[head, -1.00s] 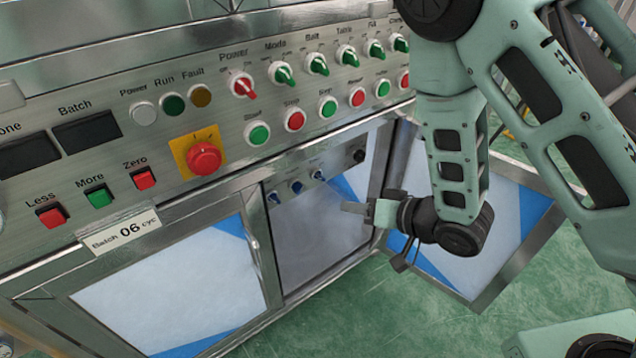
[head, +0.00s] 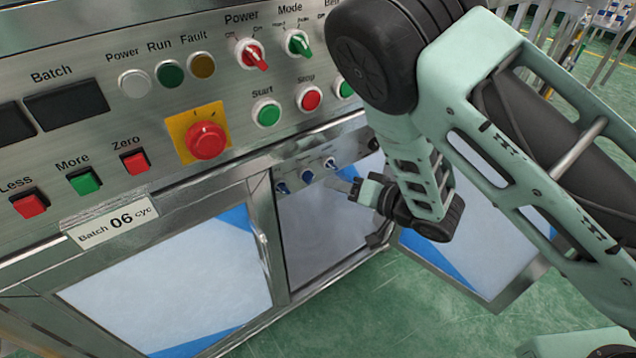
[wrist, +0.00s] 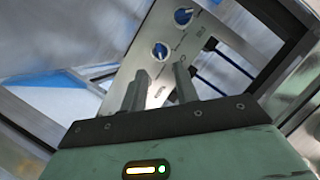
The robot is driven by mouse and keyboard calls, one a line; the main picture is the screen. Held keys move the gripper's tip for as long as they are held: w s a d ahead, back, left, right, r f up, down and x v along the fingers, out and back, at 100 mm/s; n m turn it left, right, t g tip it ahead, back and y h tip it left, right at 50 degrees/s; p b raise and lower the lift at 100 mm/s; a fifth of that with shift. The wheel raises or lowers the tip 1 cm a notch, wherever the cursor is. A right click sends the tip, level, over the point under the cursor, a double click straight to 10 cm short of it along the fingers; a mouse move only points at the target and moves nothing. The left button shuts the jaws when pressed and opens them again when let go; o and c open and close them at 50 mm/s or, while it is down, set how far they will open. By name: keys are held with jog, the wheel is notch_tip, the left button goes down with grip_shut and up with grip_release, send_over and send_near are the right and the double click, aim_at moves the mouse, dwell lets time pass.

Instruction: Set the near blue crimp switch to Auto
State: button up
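Three small blue switches sit in a row on a metal strip inside the open cabinet bay in the head view: left switch (head: 281,188), middle switch (head: 308,177) and right switch (head: 331,163). Their labels are too small to read, and I cannot tell which is the near crimp switch. My gripper (head: 338,186) is in front of and just below the right end of the row. In the wrist view two blue switches (wrist: 160,51) (wrist: 183,17) show beyond my gripper (wrist: 160,78). Its fingers are apart with nothing between them, and no contact with a switch shows.
The upper panel has a red emergency stop (head: 206,140), a red Power switch (head: 251,54) and a green Mode switch (head: 298,43). A closed cabinet door (head: 170,290) is left of the bay. An open door (head: 470,250) stands on the right, behind my arm.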

aim_at(313, 178)
jog(key=b+x, duration=0.1)
jog(key=x, duration=0.5)
jog(key=shift+w+a, duration=0.2)
jog(key=shift+a, duration=0.15)
jog(key=shift+f, duration=0.1)
grip_shut()
